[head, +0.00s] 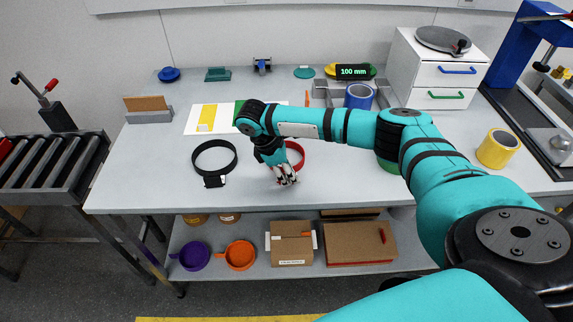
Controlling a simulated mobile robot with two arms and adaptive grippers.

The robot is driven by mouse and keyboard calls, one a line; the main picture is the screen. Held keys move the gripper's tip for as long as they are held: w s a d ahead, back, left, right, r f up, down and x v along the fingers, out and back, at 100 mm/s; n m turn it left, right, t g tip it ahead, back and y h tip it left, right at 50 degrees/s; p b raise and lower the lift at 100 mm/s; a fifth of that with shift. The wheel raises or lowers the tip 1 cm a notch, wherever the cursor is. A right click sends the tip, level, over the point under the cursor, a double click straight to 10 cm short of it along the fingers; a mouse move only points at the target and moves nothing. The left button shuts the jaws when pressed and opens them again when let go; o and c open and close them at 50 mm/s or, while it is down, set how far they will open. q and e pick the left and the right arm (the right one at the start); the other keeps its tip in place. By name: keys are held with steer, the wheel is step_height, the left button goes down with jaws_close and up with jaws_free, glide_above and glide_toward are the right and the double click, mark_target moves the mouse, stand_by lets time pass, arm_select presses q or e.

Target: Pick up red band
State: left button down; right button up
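The red band (301,157) lies on the grey workbench (160,165), near the middle. It shows as a ring, and its left part is hidden behind my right gripper. My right gripper (287,183) points down at the front left of the band, with its fingertips close to the bench top. The fingers are small and dark here, so I cannot tell whether they are open or touch the band. My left gripper is not in view.
A black band (228,171) lies left of the gripper. A blue roll (358,96) and a yellow roll (498,148) stand to the right. A white drawer unit (404,72) stands at the back right. The bench's front left is clear. Bins and boxes sit on the shelf below.

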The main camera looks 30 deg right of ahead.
jaws_close()
